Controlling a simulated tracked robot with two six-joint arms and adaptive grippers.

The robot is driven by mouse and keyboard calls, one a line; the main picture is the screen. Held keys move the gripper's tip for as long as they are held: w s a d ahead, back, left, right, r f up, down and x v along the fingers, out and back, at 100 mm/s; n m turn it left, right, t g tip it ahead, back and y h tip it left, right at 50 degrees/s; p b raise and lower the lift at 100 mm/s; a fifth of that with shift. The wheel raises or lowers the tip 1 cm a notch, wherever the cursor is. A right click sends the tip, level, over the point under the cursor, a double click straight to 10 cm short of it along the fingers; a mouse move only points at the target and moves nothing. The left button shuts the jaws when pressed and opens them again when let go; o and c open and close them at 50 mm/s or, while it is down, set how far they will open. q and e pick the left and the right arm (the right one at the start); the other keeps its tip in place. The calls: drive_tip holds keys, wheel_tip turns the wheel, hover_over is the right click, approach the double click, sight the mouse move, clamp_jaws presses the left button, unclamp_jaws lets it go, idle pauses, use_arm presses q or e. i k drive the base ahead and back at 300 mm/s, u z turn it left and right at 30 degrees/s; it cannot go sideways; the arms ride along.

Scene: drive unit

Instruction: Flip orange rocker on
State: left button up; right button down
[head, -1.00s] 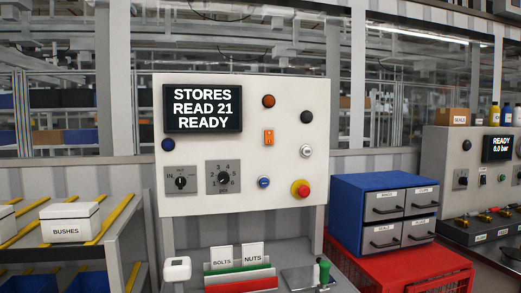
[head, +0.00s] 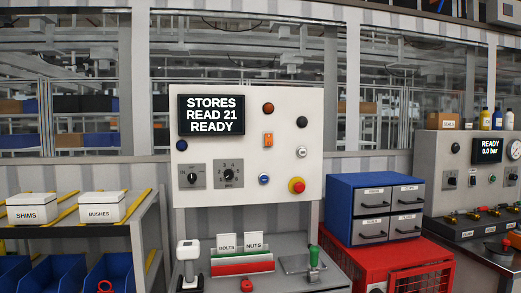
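The orange rocker (head: 268,140) is a small upright switch on the white control panel (head: 255,184). It sits right of the black display (head: 211,115), which reads STORES READ 21 READY, and below a dark orange round button (head: 268,108). The rocker is too small to tell which way it is tipped. Neither of my grippers shows in the head view.
The panel also carries a red mushroom button (head: 297,185) on yellow and two rotary knobs. Below it stand a white handheld device (head: 188,256), a card rack (head: 242,264) and a green-handled tool (head: 313,256). A blue drawer cabinet (head: 340,209) stands right, bin shelves left.

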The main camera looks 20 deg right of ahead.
sight(269, 138)
drive_tip(key=z, duration=0.15)
drive_tip(key=i, duration=0.9)
drive_tip(key=u, duration=0.1)
